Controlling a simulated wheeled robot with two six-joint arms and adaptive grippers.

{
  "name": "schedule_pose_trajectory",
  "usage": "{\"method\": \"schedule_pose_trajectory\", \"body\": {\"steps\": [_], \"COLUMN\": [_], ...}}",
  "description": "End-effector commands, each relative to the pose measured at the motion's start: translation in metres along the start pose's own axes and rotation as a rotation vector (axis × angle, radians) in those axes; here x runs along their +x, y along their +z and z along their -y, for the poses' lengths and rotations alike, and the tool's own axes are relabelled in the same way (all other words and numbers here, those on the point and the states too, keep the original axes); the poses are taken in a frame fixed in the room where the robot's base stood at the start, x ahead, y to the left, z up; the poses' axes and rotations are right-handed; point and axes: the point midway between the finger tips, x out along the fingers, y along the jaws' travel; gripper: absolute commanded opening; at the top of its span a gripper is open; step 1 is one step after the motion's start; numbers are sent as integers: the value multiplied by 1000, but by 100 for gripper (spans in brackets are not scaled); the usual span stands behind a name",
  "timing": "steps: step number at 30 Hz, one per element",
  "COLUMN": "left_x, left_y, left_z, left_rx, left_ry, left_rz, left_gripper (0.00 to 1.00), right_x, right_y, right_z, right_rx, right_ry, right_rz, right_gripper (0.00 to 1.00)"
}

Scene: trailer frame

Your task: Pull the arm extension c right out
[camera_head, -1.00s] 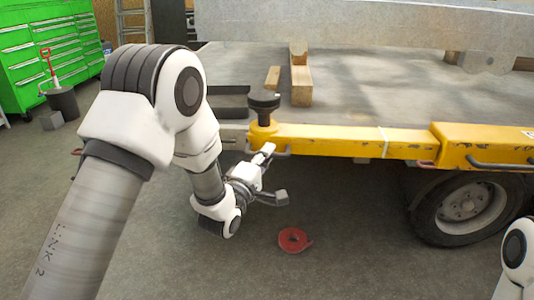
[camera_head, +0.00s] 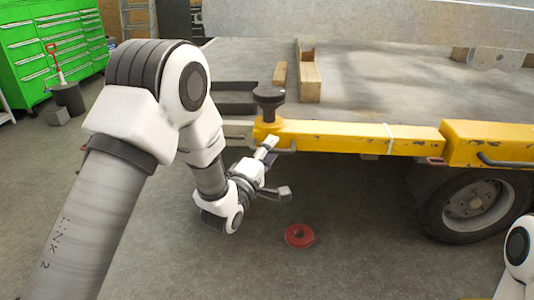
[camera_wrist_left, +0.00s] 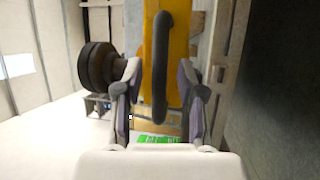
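The yellow arm extension c right (camera_head: 345,137) sticks out to the left from the yellow trailer beam. A black round pad (camera_head: 270,97) stands on its outer end. A dark loop handle (camera_head: 285,148) is on its near side. My left gripper (camera_head: 272,145) is at this handle. In the left wrist view the handle (camera_wrist_left: 160,65) runs between the two fingers of my left gripper (camera_wrist_left: 160,92). The fingers are apart, with gaps on both sides of the handle. The yellow extension (camera_wrist_left: 178,50) lies behind it. My right gripper is out of view; part of my right arm shows at the right edge.
The trailer wheel (camera_head: 475,203) stands under the beam at the right. A red disc (camera_head: 299,236) lies on the floor below. Wooden blocks (camera_head: 309,80) lie on the trailer bed. A green cabinet (camera_head: 50,45) stands far left. Floor in front is otherwise clear.

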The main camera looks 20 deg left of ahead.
Motion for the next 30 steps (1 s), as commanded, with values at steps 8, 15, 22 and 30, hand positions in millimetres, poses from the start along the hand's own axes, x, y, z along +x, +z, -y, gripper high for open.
{"method": "schedule_pose_trajectory", "body": {"steps": [8, 15, 22, 30], "left_x": [-44, -103, -121, -121], "left_y": [-1, -2, -2, -2], "left_z": [1, 1, 0, 0], "left_rx": [-2, -3, 0, 0], "left_ry": [-4, -5, -1, -1], "left_rz": [-2, -5, -4, -3], "left_gripper": [39, 39, 39, 39], "right_x": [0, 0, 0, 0], "right_y": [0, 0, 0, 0], "right_z": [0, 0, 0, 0], "right_rx": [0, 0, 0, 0], "right_ry": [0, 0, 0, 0], "right_rz": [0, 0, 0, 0], "right_gripper": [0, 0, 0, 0]}}
